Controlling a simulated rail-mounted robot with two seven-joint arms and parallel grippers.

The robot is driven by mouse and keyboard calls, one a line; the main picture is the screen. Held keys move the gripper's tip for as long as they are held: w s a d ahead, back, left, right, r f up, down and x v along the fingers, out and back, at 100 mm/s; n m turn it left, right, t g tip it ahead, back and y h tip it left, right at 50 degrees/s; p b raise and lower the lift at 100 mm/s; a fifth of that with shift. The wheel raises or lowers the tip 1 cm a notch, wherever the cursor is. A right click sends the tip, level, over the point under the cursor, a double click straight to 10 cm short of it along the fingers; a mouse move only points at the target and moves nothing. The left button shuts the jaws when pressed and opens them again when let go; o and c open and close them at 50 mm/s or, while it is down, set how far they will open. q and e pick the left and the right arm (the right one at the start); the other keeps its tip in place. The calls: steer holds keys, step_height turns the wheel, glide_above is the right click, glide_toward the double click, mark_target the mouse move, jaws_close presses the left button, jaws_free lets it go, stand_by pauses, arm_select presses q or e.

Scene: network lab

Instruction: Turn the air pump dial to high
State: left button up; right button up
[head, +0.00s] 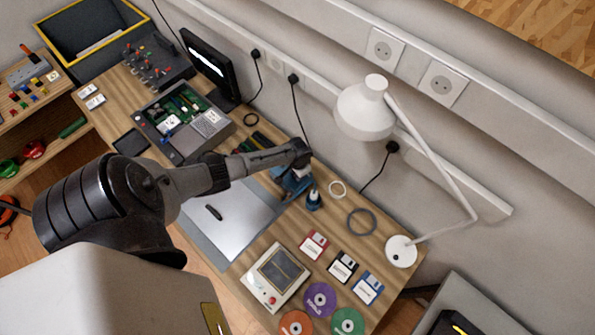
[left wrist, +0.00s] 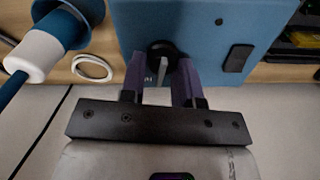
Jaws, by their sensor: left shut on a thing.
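The blue air pump (head: 290,184) stands near the back of the wooden desk, partly hidden by my left arm in the head view. In the left wrist view its blue face (left wrist: 210,28) fills the top middle. The dial (left wrist: 162,58) on that face is a dark round knob with a light grey bar. My left gripper (left wrist: 163,74) has its two fingers on either side of the dial, shut on it. In the head view this gripper (head: 301,158) is over the pump, with the dial hidden. I cannot read the dial's setting. My right gripper is not in view.
A blue bottle-like item (head: 313,200) with a white part stands close beside the pump. A white ring (head: 337,189) lies near it. A white lamp (head: 366,108) stands to the right. Floppy disks, discs and a beige device (head: 276,277) lie toward the front.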

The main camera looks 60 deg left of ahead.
arm_select(q)
steer(key=m, duration=0.3)
steer(key=shift+d, duration=0.1)
steer(key=shift+m, duration=0.9)
steer(key=o, duration=0.8)
steer(key=shift+d, duration=0.1)
